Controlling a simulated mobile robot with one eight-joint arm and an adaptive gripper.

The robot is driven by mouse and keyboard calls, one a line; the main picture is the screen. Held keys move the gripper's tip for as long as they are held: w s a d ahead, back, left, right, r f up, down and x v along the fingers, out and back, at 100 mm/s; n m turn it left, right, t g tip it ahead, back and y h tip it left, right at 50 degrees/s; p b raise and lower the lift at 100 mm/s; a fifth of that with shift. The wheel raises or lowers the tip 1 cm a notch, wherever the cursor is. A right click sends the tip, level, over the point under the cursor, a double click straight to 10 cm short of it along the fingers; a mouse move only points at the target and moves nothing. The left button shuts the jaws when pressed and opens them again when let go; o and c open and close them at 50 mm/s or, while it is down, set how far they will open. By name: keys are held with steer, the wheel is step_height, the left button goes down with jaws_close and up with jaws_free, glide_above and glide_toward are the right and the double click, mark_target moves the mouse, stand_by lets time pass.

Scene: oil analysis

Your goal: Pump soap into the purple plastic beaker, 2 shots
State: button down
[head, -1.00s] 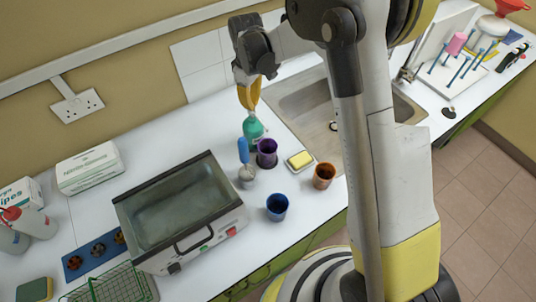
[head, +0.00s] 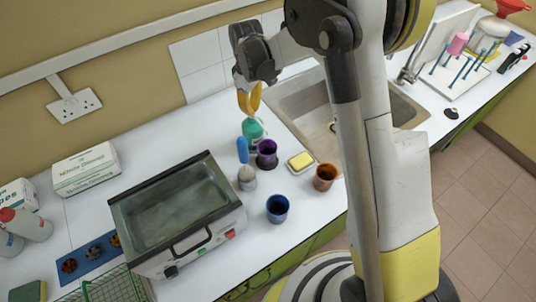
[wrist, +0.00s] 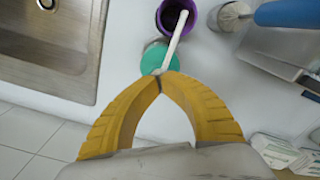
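The purple beaker (head: 267,155) stands upright on the white counter. The teal soap bottle (head: 252,130) stands just behind it, partly hidden by my gripper (head: 249,114). In the wrist view, my gripper (wrist: 160,80) has its yellow fingers shut, tips meeting right over the pump top. The white pump spout (wrist: 176,40) reaches from the tips out over the mouth of the purple beaker (wrist: 177,10). The bottle's teal body (wrist: 153,58) shows below the tips. I cannot tell whether the tips press on the pump. The beaker's inside is dark and its contents are unclear.
A blue-handled brush in a grey holder (head: 247,181) stands left of the beaker. A yellow sponge on a dish (head: 300,161), an orange cup (head: 325,176) and a blue cup (head: 277,207) are close by. A water bath (head: 180,220) is at left, the sink (head: 290,105) behind.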

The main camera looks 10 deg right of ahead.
steer(key=shift+r, duration=0.1)
steer(key=shift+r+p, duration=1.25)
steer(key=shift+r, duration=1)
steer(key=shift+f, duration=0.15)
steer(key=shift+f+b, duration=2)
steer(key=shift+f, duration=0.3)
steer(key=shift+r, duration=0.1)
steer(key=shift+r+p, duration=1.35)
steer(key=shift+r, duration=1)
